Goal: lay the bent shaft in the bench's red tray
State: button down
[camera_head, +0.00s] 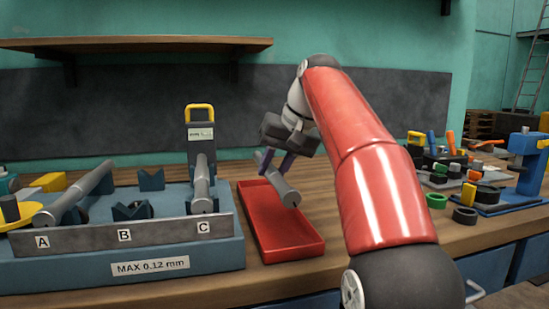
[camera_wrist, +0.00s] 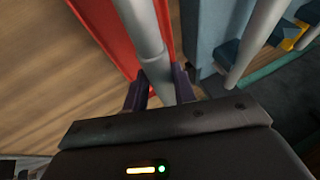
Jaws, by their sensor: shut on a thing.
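My gripper (camera_head: 277,165) is shut on a grey metal shaft (camera_head: 284,188), which hangs tilted over the far part of the red tray (camera_head: 310,248). In the wrist view the shaft (camera_wrist: 145,30) runs between the two dark fingers (camera_wrist: 160,88), with the red tray wall (camera_wrist: 103,30) beside and below it. I cannot tell how high the shaft is above the tray floor or whether it touches. Its bend cannot be made out. The visible tray floor is bare.
Left of the tray stands a blue fixture (camera_head: 190,255) with V-blocks. Similar shafts lie at A (camera_head: 75,197) and C (camera_head: 202,185); B's V-blocks (camera_head: 133,211) are empty. A yellow-handled gauge (camera_head: 200,130) stands behind. Loose parts and a blue vise (camera_head: 528,160) are at right.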

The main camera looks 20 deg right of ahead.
jog(key=shift+f, duration=0.6)
jog(key=shift+f+b, duration=2)
jog(key=shift+f, duration=0.6)
jog(key=c, duration=1.3)
grip_release()
jog(key=o, duration=0.4)
jog(key=shift+f, duration=0.2)
jog(key=o, duration=0.4)
jog(key=shift+r, duration=0.2)
